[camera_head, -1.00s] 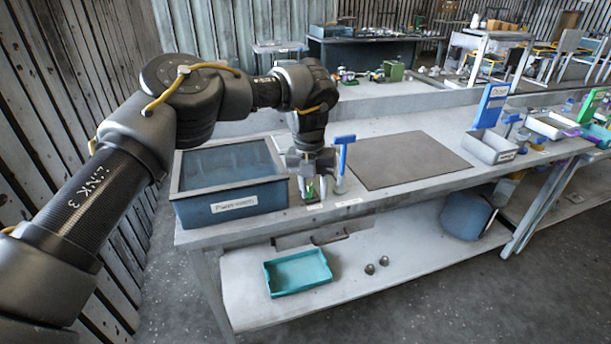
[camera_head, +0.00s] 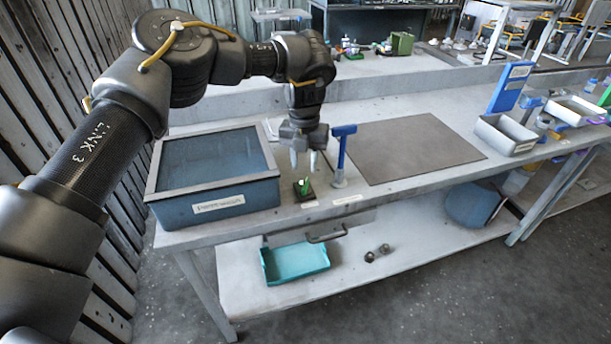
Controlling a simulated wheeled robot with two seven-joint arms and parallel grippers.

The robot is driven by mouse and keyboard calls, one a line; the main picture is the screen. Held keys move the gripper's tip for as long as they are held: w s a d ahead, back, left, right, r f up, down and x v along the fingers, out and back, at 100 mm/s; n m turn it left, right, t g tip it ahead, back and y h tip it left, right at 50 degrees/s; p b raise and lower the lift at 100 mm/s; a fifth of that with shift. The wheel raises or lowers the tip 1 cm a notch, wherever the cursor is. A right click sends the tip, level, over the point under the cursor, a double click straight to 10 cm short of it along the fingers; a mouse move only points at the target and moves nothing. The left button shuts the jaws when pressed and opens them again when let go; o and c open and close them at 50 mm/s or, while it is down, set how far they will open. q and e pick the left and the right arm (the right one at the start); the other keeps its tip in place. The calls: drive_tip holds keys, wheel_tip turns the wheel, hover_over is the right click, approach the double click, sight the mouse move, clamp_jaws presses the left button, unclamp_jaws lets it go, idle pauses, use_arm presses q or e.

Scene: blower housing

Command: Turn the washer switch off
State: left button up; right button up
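The washer switch (camera_head: 304,188) is a small dark box with a green lever or light on top, on the front part of the bench. It sits just right of the blue-grey parts washer (camera_head: 222,207), an open basin with a label on its front. My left gripper (camera_head: 303,163) points down above the switch, its two pale fingertips apart with nothing visible between them. A small gap shows between the fingertips and the switch. The exact position of the switch lever is too small to tell. My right gripper is not in view.
A blue-handled tool (camera_head: 341,150) stands upright close to the right of my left gripper. A dark flat mat (camera_head: 415,148) lies clear beyond it. A grey bin (camera_head: 504,135) is farther right. A teal tray (camera_head: 297,263) lies on the lower shelf.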

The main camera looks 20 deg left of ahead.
sight(306, 181)
use_arm(q)
drive_tip(key=f, duration=0.4)
drive_tip(key=shift+d+f+p, duration=0.1)
drive_tip(key=shift+d+p, duration=0.1)
drive_tip(key=shift+p, duration=0.1)
drive_tip(key=shift+f, duration=0.7)
clamp_jaws()
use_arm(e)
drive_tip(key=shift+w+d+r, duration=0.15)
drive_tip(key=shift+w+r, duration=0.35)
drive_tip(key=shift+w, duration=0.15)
